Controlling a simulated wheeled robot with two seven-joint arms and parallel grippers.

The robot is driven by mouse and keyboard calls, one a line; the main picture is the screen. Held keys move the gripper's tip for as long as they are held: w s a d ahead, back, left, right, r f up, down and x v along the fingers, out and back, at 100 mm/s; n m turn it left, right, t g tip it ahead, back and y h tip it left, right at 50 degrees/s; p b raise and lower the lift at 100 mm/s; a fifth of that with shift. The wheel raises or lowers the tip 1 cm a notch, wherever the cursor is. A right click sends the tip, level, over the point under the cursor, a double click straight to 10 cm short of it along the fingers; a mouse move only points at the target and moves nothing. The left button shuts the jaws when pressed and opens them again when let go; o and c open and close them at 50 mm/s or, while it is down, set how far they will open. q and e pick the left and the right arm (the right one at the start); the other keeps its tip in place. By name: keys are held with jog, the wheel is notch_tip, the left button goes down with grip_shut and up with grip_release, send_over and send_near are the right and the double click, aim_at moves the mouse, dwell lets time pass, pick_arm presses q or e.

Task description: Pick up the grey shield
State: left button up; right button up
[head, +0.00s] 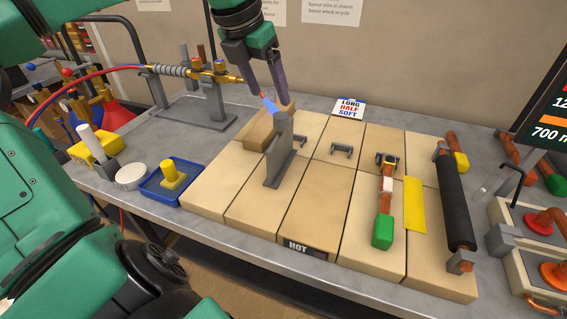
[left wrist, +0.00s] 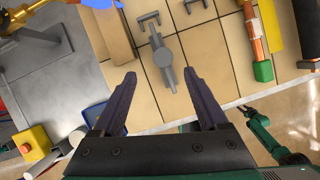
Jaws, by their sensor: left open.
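A grey upright piece (head: 280,152), which I take for the grey shield, stands on the tan blocks left of centre. In the left wrist view a grey piece with a round middle (left wrist: 163,57), apparently the same one, lies ahead between my fingertips. My left gripper (head: 275,101) is open and empty, pointing down just behind and above its top in the head view. Its spread fingers also show in the left wrist view (left wrist: 159,74). My right gripper (left wrist: 246,111) shows small at the lower right there; its jaws are too small to read.
The tan blocks (head: 318,215) carry two small grey brackets, an orange torch-like tool with a green end (head: 383,229), a yellow strip (head: 414,205) and a black roller (head: 455,205). A blue tray (head: 152,190) with a yellow piece stands left. A hose stand (head: 190,115) is behind left.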

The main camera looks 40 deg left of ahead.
aim_at(284, 133)
pick_arm(q)
jog(key=p+x, duration=0.1)
jog(key=x, duration=0.3)
jog(key=p+x, duration=0.1)
jog(key=x, duration=0.3)
jog(key=p+x, duration=0.1)
jog(key=x, duration=0.4)
jog(key=shift+s+d+f, duration=0.15)
jog(key=shift+d+f, duration=0.05)
jog(key=shift+d, duration=0.1)
jog(key=shift+f, duration=0.1)
grip_shut()
dwell(0.5)
